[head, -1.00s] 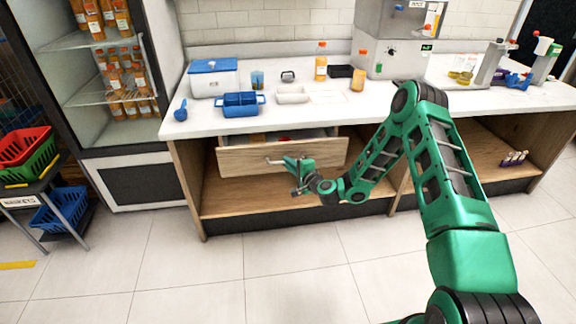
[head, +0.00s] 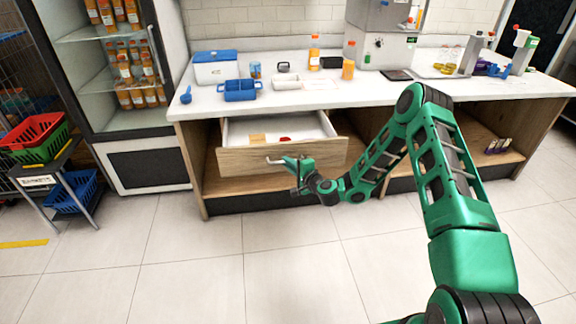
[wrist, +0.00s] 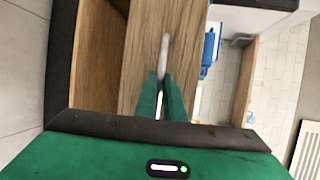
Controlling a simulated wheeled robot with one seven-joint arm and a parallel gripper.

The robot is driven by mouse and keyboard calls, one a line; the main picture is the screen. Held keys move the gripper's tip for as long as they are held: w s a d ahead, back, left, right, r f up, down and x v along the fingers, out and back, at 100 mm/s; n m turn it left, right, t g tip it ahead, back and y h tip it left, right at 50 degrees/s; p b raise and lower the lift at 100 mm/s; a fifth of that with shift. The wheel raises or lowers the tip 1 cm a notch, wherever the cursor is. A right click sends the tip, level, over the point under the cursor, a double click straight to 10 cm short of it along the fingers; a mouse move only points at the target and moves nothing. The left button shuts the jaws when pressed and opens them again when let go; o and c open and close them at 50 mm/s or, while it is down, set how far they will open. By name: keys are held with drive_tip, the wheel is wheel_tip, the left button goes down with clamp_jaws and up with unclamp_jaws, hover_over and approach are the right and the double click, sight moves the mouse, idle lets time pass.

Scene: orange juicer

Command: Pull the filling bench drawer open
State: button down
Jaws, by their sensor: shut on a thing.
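The filling bench drawer (head: 240,160) has a wooden front and a white inside, and it stands well out from under the white counter. Inside it I see a small tan item (head: 257,138) and a small red item (head: 285,139). My green gripper (head: 283,162) is at the drawer front, shut on the drawer's handle (head: 271,160). In the wrist view the two green fingers (wrist: 164,88) close on the pale handle bar (wrist: 164,50) in front of the wooden drawer front (wrist: 145,35).
The white counter (head: 330,97) carries a blue divided caddy (head: 240,92), a blue-lidded cooler (head: 216,68), orange bottles (head: 314,55) and a juicer machine (head: 385,40). Basket rack (head: 40,165) and bottle fridge (head: 128,75) stand left. The tiled floor (head: 200,270) in front is clear.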

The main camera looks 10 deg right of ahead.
drive_tip(key=shift+f, duration=0.1)
drive_tip(key=c, duration=1.8)
unclamp_jaws()
drive_tip(key=shift+c, duration=0.2)
drive_tip(key=v, duration=1)
drive_tip(key=shift+s+d, duration=0.2)
drive_tip(key=shift+s, duration=0.05)
